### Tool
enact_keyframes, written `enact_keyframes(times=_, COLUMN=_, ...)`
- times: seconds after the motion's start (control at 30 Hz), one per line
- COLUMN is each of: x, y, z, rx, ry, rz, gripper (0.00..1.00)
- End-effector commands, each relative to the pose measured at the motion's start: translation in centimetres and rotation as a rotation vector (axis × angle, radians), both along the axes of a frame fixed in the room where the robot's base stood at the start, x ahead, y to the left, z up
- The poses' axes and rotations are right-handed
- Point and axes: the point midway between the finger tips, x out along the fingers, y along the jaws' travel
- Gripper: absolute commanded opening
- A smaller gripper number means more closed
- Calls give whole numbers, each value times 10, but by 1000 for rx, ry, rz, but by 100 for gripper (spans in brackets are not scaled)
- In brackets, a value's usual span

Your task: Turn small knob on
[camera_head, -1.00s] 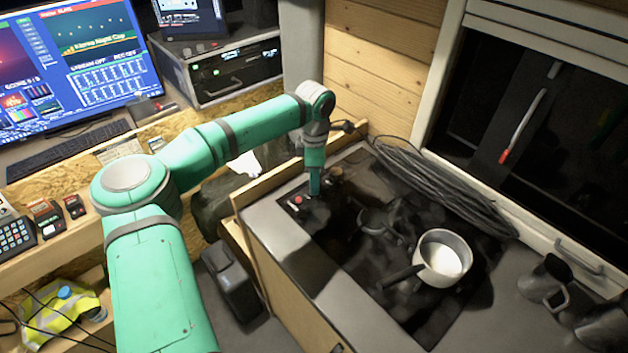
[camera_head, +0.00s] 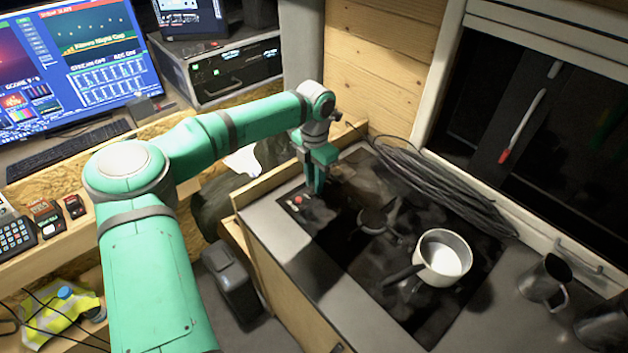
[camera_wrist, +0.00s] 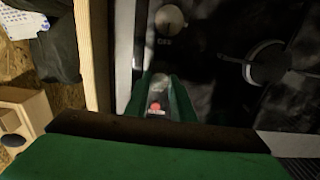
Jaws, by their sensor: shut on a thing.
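The cooktop (camera_head: 330,235) is a dark panel in a grey counter. My gripper (camera_head: 317,188) points down at its back left corner, beside a small red button or light (camera_head: 298,199). In the wrist view my green fingers (camera_wrist: 165,82) are closed around a small greyish knob (camera_wrist: 160,84), which they partly hide. The red spot (camera_wrist: 155,106) shows between the fingers, closer to the palm. A larger round silver knob (camera_wrist: 170,20) with a label beside it lies beyond the fingertips, apart from them. The knob's pointer direction cannot be made out.
A pot with a dark handle (camera_head: 443,257) stands on the right burner. An empty burner (camera_head: 375,220) lies between it and my gripper. Coiled black cable (camera_head: 430,180) runs along the back. A wooden ledge (camera_head: 270,180) borders the left, and metal mugs (camera_head: 545,285) stand at right.

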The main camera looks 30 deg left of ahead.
Motion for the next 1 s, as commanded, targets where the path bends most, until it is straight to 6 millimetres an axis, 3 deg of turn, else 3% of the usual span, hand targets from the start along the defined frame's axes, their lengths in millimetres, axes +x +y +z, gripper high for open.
enact_keyframes(times=0.53, x=2, y=-1, z=1, rx=-2, ry=-7, rz=20, gripper=0)
enact_keyframes(times=0.57, x=2, y=-1, z=1, rx=-2, ry=-6, rz=20, gripper=29)
enact_keyframes(times=0.6, x=2, y=-1, z=1, rx=-2, ry=-6, rz=20, gripper=39)
enact_keyframes(times=1.0, x=1, y=0, z=6, rx=0, ry=-3, rz=21, gripper=41)
